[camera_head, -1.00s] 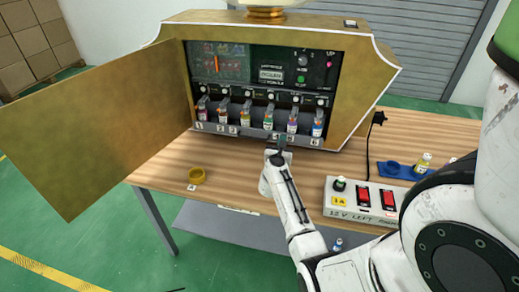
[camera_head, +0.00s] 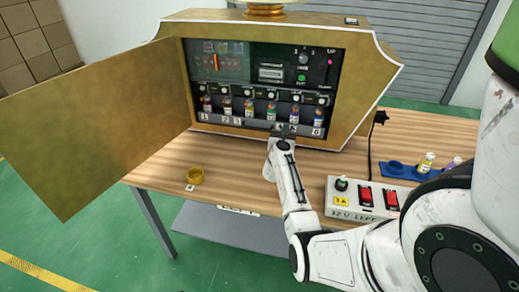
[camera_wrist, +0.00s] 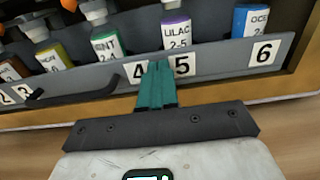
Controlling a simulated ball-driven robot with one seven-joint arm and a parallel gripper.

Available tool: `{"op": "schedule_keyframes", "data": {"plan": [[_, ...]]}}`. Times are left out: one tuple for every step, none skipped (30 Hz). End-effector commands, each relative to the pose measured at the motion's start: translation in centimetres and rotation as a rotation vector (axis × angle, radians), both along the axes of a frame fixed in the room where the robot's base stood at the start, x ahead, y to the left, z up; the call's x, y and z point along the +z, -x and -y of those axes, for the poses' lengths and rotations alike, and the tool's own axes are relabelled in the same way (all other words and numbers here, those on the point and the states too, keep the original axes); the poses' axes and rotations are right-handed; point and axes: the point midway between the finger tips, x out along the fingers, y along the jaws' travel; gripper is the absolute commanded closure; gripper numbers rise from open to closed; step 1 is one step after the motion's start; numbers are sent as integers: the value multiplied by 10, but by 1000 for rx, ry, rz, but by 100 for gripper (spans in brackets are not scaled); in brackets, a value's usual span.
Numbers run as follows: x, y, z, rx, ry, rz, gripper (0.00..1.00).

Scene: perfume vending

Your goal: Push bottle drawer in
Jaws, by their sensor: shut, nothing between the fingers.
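The bottle drawer (camera_head: 258,129) is a long grey tray low in the gold machine (camera_head: 358,85). It holds a row of small labelled bottles (camera_head: 272,110). In the wrist view the drawer front (camera_wrist: 215,61) carries numbered white tags and a black handle (camera_wrist: 75,91). The drawer sits back inside the machine's opening. My gripper (camera_head: 283,131) is at the drawer front, right of its middle. In the wrist view its teal fingers (camera_wrist: 158,72) are shut, empty, and appear against the front between tags 4 and 5.
The machine's gold door (camera_head: 85,125) stands open at the left. Table left of my arm is mostly clear.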

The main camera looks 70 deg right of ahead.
Motion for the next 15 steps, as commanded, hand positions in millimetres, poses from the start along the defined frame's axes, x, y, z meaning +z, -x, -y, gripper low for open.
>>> {"op": "schedule_keyframes", "data": {"plan": [[-2, 0, 4, -1, 0, 1, 100], [-1, 0, 5, -1, 0, 1, 100], [-1, 0, 8, -1, 0, 2, 100], [-1, -1, 10, -1, 0, 2, 100], [-1, -1, 12, -1, 0, 2, 100], [-2, -1, 14, -1, 0, 2, 100], [-2, -1, 16, -1, 0, 2, 100], [-2, -1, 18, -1, 0, 2, 100], [-1, -2, 21, -1, 0, 2, 100], [-1, -2, 23, -1, 1, 2, 100], [-2, -2, 24, -1, 0, 2, 100], [-2, -2, 27, -1, 0, 1, 100], [-2, -2, 29, -1, 0, 1, 100], [-1, -2, 31, -2, 0, 1, 100], [-1, -2, 33, -2, 0, 2, 100]]}}
